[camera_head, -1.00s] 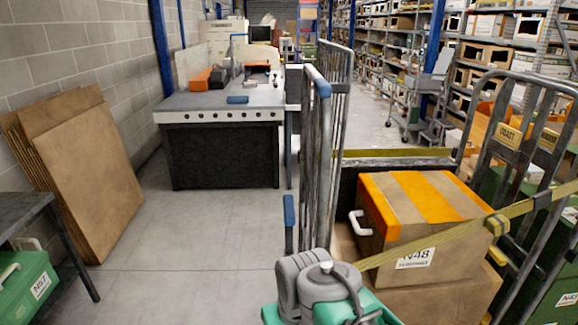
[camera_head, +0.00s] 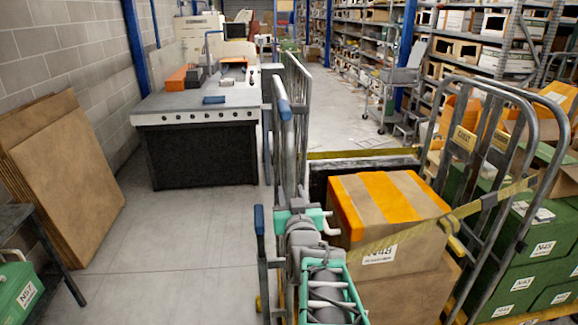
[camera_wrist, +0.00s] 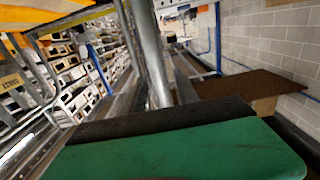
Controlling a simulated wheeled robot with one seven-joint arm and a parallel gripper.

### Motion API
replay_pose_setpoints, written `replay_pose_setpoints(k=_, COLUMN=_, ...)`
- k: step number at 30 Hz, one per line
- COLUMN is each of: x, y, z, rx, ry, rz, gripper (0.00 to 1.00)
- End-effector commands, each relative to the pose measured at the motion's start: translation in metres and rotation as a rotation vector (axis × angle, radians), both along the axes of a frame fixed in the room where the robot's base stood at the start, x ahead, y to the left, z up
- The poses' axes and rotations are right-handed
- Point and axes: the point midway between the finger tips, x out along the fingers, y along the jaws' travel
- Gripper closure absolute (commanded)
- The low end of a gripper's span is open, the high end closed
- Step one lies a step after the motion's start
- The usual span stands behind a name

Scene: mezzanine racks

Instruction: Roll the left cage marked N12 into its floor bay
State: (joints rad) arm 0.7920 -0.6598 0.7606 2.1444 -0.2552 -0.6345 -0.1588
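A roll cage with grey tube sides (camera_head: 300,110) stands just ahead, right of the middle in the head view. Blue sleeves mark its near-side tubes. It holds a cardboard box with orange tape (camera_head: 385,205) labelled N48, and a yellow strap (camera_head: 480,207) crosses its front. I see no N12 mark. My gripper (camera_head: 296,212) is at the cage's left side, partly hidden by my own wrist. In the wrist view, a green finger with a dark pad lies close to a steel tube (camera_wrist: 150,60). The other finger is hidden, so I cannot tell whether the tube is gripped.
A workbench (camera_head: 200,115) stands ahead left, with flat cardboard sheets (camera_head: 65,180) against the wall. A green crate (camera_head: 15,290) marked N57 is at lower left. Stacked green crates (camera_head: 525,240) are at right. Bare floor (camera_head: 165,235) lies left of the cage.

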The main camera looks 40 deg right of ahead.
Motion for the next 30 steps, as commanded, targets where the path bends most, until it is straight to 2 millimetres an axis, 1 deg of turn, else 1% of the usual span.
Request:
replay_pose_setpoints(k=1, x=-0.002, y=-0.006, z=0.005, rx=-0.009, ry=-0.015, rz=-0.012, gripper=0.64)
replay_pose_setpoints(k=2, x=-0.001, y=-0.008, z=0.006, rx=-0.012, ry=-0.020, rz=-0.015, gripper=0.64)
replay_pose_setpoints(k=4, x=0.007, y=-0.013, z=0.006, rx=-0.012, ry=-0.021, rz=-0.014, gripper=0.64)
replay_pose_setpoints(k=12, x=0.048, y=-0.040, z=0.006, rx=-0.012, ry=-0.018, rz=-0.013, gripper=0.64)
replay_pose_setpoints(k=15, x=0.057, y=-0.046, z=0.005, rx=-0.012, ry=-0.020, rz=-0.013, gripper=0.64)
replay_pose_setpoints(k=18, x=0.061, y=-0.048, z=0.004, rx=-0.012, ry=-0.020, rz=-0.013, gripper=0.64)
replay_pose_setpoints(k=24, x=0.061, y=-0.049, z=0.004, rx=-0.013, ry=-0.020, rz=-0.013, gripper=0.64)
replay_pose_setpoints(k=30, x=0.061, y=-0.049, z=0.004, rx=-0.013, ry=-0.020, rz=-0.013, gripper=0.80)
